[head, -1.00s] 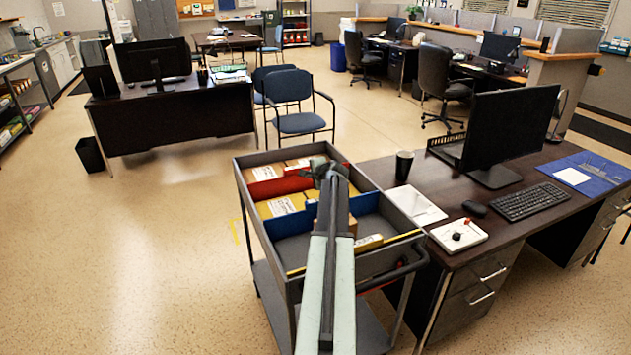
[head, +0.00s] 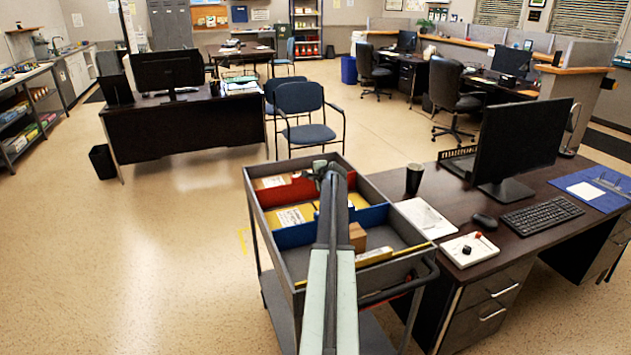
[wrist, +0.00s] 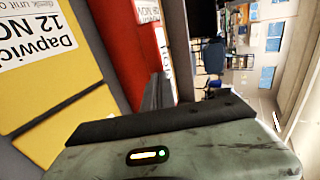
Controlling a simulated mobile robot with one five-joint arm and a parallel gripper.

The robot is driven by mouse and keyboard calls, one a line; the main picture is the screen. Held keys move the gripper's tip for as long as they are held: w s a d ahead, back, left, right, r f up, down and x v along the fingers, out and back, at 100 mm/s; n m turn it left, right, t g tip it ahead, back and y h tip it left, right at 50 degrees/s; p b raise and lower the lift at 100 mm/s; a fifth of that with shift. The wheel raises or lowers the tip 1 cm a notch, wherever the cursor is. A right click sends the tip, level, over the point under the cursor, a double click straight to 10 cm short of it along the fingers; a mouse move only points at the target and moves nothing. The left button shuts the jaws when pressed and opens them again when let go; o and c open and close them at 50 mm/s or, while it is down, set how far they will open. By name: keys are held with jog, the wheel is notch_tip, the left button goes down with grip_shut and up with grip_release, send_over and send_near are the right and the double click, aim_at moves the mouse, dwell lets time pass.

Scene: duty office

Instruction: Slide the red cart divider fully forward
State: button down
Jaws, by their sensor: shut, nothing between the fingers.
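The red divider (head: 290,192) stands across the grey cart (head: 272,262), toward its far end. A blue divider (head: 295,235) crosses the cart nearer to me. My gripper (head: 328,170) is shut and empty, at the right part of the red divider; my arm hides some of the cart behind it. In the wrist view the red divider (wrist: 122,50) runs beside my shut fingers (wrist: 158,92), with yellow boxes (wrist: 62,105) on its left side. I cannot tell whether the fingers touch the divider.
Labelled yellow boxes (head: 292,216) lie between the dividers, and a labelled box (head: 270,182) lies beyond the red one. A brown box (head: 357,237) sits in the near compartment. A dark desk (head: 455,205) stands close on the right.

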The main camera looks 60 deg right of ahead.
jog(key=w+d, duration=0.2)
jog(key=w, duration=0.1)
jog(key=shift+w+d, duration=0.15)
jog(key=shift+d, duration=0.15)
jog(key=shift+w+r, duration=0.1)
jog(key=shift+s+a, duration=0.2)
jog(key=shift+a, duration=0.1)
jog(key=f+p+v, duration=0.1)
jog(key=p+v, duration=0.4)
jog(key=v, duration=0.8)
jog(key=shift+s+a+f, duration=0.2)
jog(key=shift+s+f, duration=0.1)
jog(key=shift+s, duration=0.1)
